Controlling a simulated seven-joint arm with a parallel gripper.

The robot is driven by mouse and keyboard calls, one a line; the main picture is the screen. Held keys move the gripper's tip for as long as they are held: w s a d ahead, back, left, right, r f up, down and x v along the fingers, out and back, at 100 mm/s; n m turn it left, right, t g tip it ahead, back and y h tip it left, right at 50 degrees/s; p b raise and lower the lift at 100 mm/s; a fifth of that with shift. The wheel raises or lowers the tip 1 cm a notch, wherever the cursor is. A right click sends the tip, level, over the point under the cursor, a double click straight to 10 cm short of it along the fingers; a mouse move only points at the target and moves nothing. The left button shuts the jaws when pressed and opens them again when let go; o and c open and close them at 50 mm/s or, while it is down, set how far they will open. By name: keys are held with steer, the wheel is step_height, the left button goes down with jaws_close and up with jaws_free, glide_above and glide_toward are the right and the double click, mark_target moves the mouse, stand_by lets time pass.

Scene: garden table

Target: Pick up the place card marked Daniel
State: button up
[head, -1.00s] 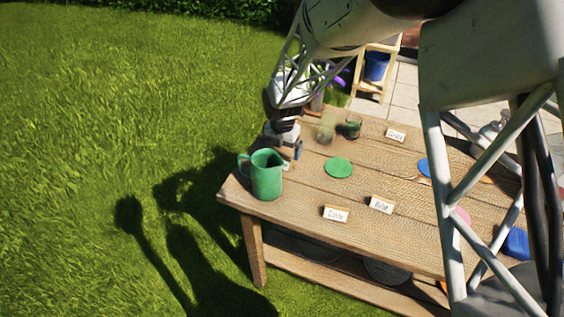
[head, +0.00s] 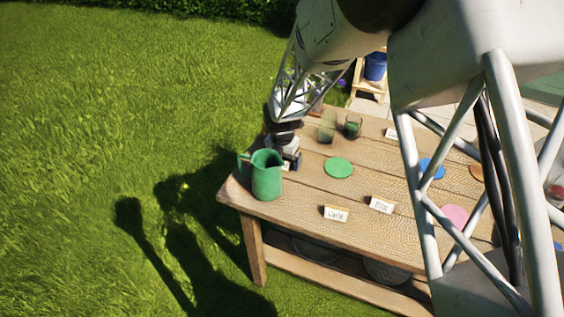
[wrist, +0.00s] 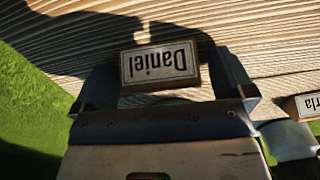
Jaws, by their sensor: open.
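The place card marked Daniel (wrist: 160,66) stands on the wooden table, its lettering upside down in the wrist view. My gripper (wrist: 166,72) is open, with one finger to the left of the card and one to the right. Gaps show on both sides, so neither finger appears to touch it. There the card is mostly hidden by the gripper and pitcher.
Another card ending in "rla" (wrist: 308,106) is at the right of the wrist view. In the head view, two cards (head: 336,213) (head: 381,204) stand near the front edge. A green disc (head: 338,167) and two glasses (head: 352,128) (head: 327,130) are right of the gripper.

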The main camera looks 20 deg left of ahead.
stand_by(0.4)
steer(key=c, duration=1)
steer(key=shift+r, duration=5)
